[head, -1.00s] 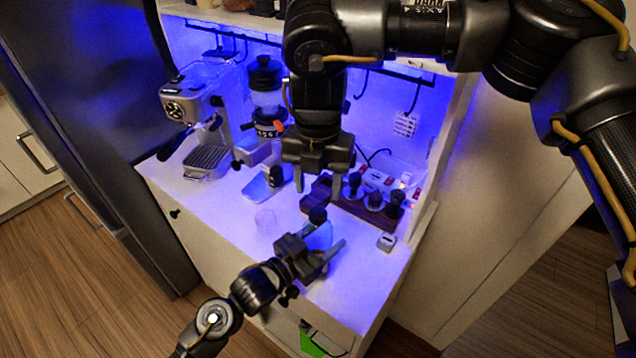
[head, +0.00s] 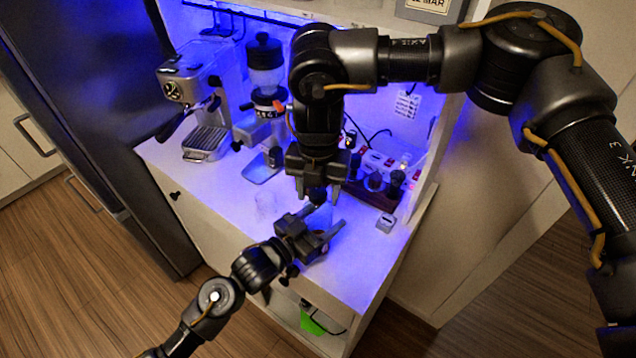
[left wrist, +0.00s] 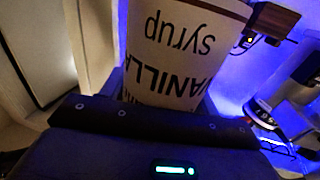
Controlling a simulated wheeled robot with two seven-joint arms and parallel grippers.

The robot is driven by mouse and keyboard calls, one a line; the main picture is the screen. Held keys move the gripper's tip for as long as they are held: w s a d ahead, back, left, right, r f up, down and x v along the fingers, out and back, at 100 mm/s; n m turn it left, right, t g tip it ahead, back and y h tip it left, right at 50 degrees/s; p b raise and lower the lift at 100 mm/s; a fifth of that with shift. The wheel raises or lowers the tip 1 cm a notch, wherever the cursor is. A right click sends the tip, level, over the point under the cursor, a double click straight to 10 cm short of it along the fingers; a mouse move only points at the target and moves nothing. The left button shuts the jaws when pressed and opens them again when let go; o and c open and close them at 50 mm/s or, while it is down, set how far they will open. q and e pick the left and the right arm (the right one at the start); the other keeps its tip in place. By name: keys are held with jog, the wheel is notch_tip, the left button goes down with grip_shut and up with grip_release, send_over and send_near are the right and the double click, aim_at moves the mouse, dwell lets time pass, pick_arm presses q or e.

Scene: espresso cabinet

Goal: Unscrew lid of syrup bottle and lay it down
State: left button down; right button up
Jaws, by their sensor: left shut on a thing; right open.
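The syrup bottle (head: 322,216) stands at the front of the cabinet top, mostly hidden by my grippers. In the left wrist view its pale label (left wrist: 178,52) reads "VANILLA syrup" upside down and fills the space before the jaws. My left gripper (head: 327,221) is shut on the bottle's body. The dark lid (head: 317,196) is on top of the bottle. My right gripper (head: 318,188) points down from above, open, with its fingers on either side of the lid. I cannot tell whether they touch it.
An espresso machine (head: 195,85) and a grinder (head: 264,85) stand at the back left. A dark wooden holder (head: 372,196) with several tools is to the right, a small grey box (head: 386,223) near it. The white counter (head: 228,192) is clear at front left.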

aim_at(318, 192)
jog(key=c, duration=1)
jog(key=shift+r, duration=0.15)
jog(key=shift+r, duration=0.95)
jog(key=shift+r, duration=2)
pick_arm(q)
jog(key=shift+c, duration=1.5)
grip_release()
